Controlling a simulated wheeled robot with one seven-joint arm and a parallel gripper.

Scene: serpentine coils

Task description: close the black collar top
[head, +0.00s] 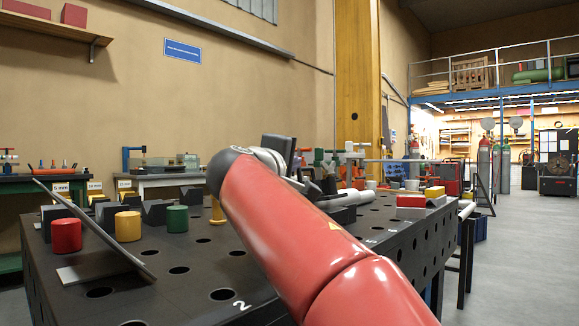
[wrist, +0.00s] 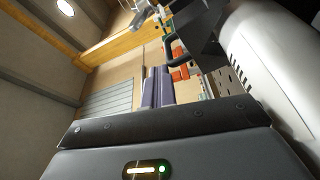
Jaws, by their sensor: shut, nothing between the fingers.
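In the wrist view a black angular part with a loop-shaped handle (wrist: 198,32) stands beyond and to the right of my fingers; it looks like the black collar top, raised, but I cannot make out its hinge. My gripper (wrist: 157,72) shows in the wrist view with its two grey fingers together, empty and apart from the black part. In the head view my red arm hides much of the work spot. A dark upright plate (head: 278,148) shows just past the arm's end; I cannot tell whether it is the collar top or my gripper.
The black perforated table (head: 190,265) carries a red cylinder (head: 66,235), a yellow cylinder (head: 128,226) and a green cylinder (head: 177,218) at left, beside a tilted dark plate (head: 95,230). A silver cylindrical piece (head: 345,198) lies past my arm. The table's front is mostly clear.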

